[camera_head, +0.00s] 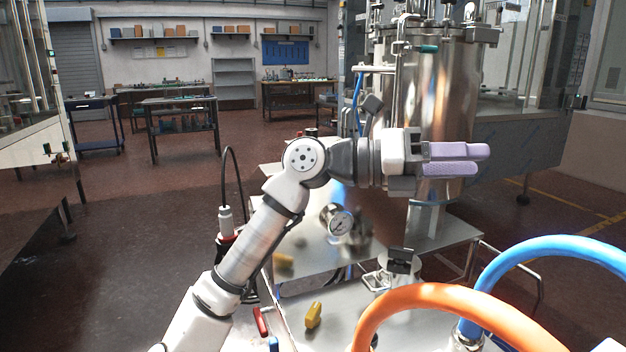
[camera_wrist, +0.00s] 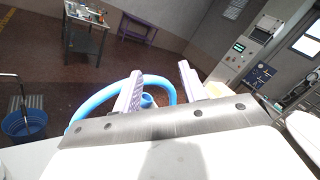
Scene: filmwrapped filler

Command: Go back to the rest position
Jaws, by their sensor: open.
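My gripper (camera_head: 478,161) is held up in the air in front of the large steel vessel (camera_head: 455,95), with its two purple fingers pointing right. The fingers are apart and nothing shows between them. In the wrist view the gripper (camera_wrist: 161,74) is also open and empty, with a blue hose (camera_wrist: 165,84) visible beyond and below the fingers. In the head view the arm reaches up from the lower left and bends at the elbow joint.
A steel cart top holds a pressure gauge (camera_head: 340,222), a yellow handle (camera_head: 313,315) and a clamp fitting (camera_head: 400,266). An orange hose (camera_head: 430,297) and a blue hose (camera_head: 545,248) arch at lower right. Workbenches (camera_head: 180,103) stand far back; the floor at left is open.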

